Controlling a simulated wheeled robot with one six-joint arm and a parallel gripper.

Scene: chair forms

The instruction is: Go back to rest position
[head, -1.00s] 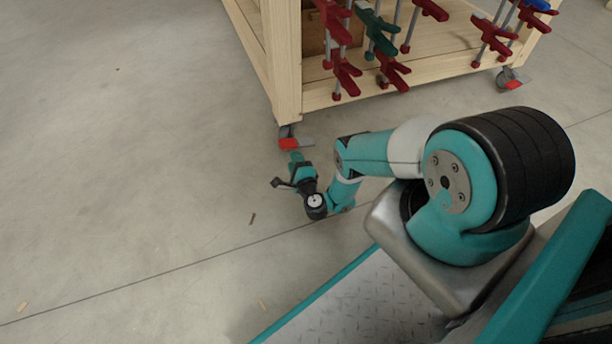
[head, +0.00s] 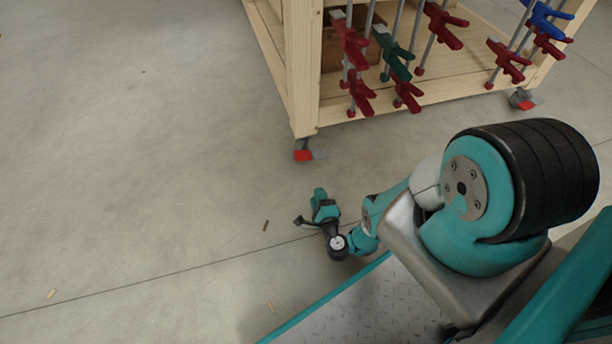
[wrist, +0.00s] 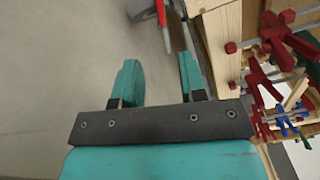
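My gripper (head: 320,196) is at the end of my folded arm, low over the concrete floor and left of my own base in the head view. In the wrist view my gripper (wrist: 160,82) shows two teal fingers standing apart with a clear gap between them. Nothing is held between the fingers; floor and part of a caster show beyond them.
A wooden workbench (head: 304,70) on casters stands beyond the arm, with red, green and blue clamps hanging on it. Its nearest caster (head: 304,152) has a red brake tab. The concrete floor (head: 130,150) to the left is open, with small scraps.

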